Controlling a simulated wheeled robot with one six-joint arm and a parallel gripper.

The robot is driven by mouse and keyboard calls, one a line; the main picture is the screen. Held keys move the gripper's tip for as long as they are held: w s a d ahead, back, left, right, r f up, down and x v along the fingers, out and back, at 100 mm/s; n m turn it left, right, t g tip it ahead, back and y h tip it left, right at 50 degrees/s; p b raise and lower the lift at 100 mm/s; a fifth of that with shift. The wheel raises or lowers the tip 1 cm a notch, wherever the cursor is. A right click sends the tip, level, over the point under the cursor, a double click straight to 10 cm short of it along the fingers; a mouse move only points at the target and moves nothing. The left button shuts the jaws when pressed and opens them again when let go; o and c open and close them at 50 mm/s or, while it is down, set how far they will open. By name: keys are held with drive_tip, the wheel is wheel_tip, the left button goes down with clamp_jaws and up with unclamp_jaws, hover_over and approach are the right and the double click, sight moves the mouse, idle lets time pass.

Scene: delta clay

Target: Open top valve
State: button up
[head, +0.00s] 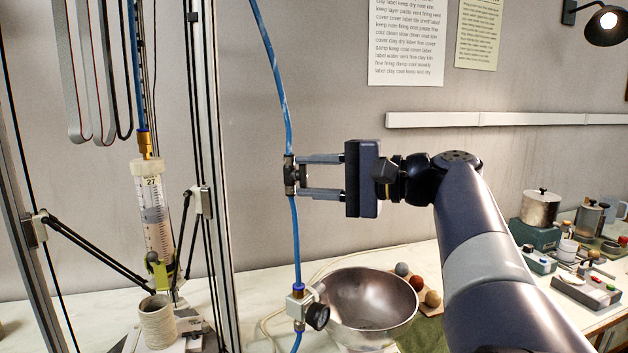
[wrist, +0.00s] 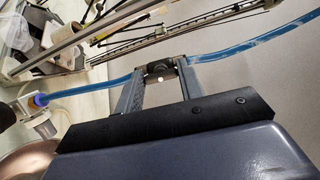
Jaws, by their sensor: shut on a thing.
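The top valve (head: 290,175) is a small dark metal fitting in line with the blue air hose (head: 278,80), high beside the printer frame. In the head view my gripper (head: 297,175) reaches it from the right, with one finger above and one below. The jaws are shut on the valve. In the wrist view the valve (wrist: 161,72) sits between the two fingertips, with a small pale round spot on its near side and blue hose running off both ways. The valve's handle position cannot be told, as the fingers hide part of it.
Below on the hose is a regulator (head: 300,301) with a black gauge. A steel bowl (head: 366,305) stands on the bench beside it. The printer frame (head: 220,180), with a clay syringe (head: 155,215), stands close on the left.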

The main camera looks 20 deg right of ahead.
idle(0.3)
drive_tip(key=o, duration=1)
drive_tip(key=v, duration=1)
drive_tip(key=shift+s+d+b, duration=0.25)
drive_tip(key=shift+d+b, duration=0.05)
drive_tip(key=x, duration=1)
drive_tip(key=shift+w+a+p, duration=0.25)
drive_tip(key=shift+a+p, duration=0.05)
drive_tip(key=shift+d, duration=0.1)
